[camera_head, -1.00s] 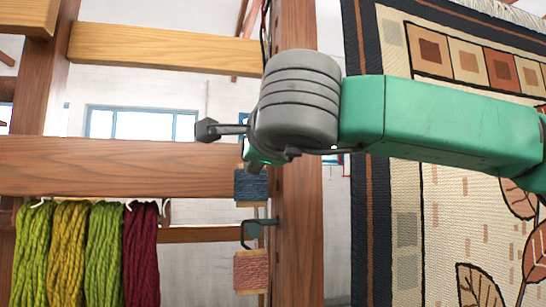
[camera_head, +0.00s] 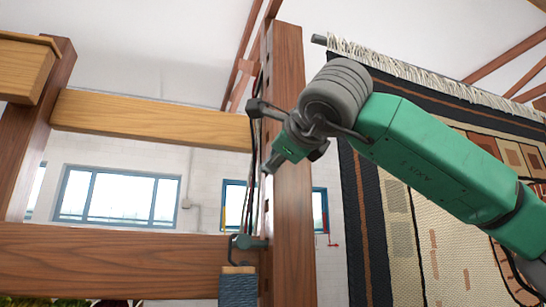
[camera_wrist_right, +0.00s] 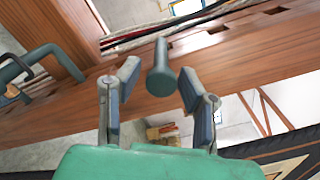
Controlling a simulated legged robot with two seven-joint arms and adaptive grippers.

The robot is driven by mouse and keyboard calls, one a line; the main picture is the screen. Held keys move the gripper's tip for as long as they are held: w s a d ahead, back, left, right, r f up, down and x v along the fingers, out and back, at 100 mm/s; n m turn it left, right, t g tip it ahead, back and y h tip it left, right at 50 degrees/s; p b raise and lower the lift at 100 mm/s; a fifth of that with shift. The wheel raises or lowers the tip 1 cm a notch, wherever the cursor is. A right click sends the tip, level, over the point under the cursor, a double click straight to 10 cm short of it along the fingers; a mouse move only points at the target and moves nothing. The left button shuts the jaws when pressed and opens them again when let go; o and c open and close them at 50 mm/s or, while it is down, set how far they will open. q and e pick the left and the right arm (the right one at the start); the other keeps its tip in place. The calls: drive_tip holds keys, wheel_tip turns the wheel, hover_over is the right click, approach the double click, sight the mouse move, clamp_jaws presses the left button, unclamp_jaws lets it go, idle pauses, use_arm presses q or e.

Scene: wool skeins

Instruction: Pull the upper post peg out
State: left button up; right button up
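The upper peg (camera_wrist_right: 160,75), a dark grey-green cylinder with a round end, sticks out of the brown wooden post (camera_wrist_right: 230,62) in the right wrist view. My right gripper (camera_wrist_right: 158,80) is open, with one finger on each side of the peg's end and visible gaps between. In the head view my right gripper (camera_head: 270,164) is at the post's left side, pointing down-left; the upper peg cannot be made out there. A lower peg (camera_head: 252,243) carries a hook with a blue skein (camera_head: 238,286). My left gripper is not in view.
Wooden crossbeams (camera_head: 150,117) run left from the post. Dark cords (camera_head: 254,180) hang close beside the gripper. A patterned rug (camera_head: 400,225) hangs to the right, behind my right arm. Another peg with a hook (camera_wrist_right: 40,65) shows at the left of the wrist view.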

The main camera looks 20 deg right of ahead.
sight(268, 159)
drive_tip(key=shift+w+a+r+p, duration=0.15)
drive_tip(key=shift+w+a, duration=0.15)
drive_tip(key=shift+w, duration=0.45)
drive_tip(key=shift+w+a+f+p, duration=0.15)
drive_tip(key=shift+w+a, duration=0.1)
drive_tip(key=shift+w, duration=0.45)
drive_tip(key=shift+d, duration=0.6)
clamp_jaws()
drive_tip(key=a+p, duration=0.1)
drive_tip(key=a, duration=0.5)
drive_tip(key=shift+s+a+r, duration=0.15)
unclamp_jaws()
drive_tip(key=shift+a, duration=0.15)
drive_tip(key=s+a, duration=0.1)
drive_tip(key=s, duration=1)
drive_tip(key=shift+s, duration=0.4)
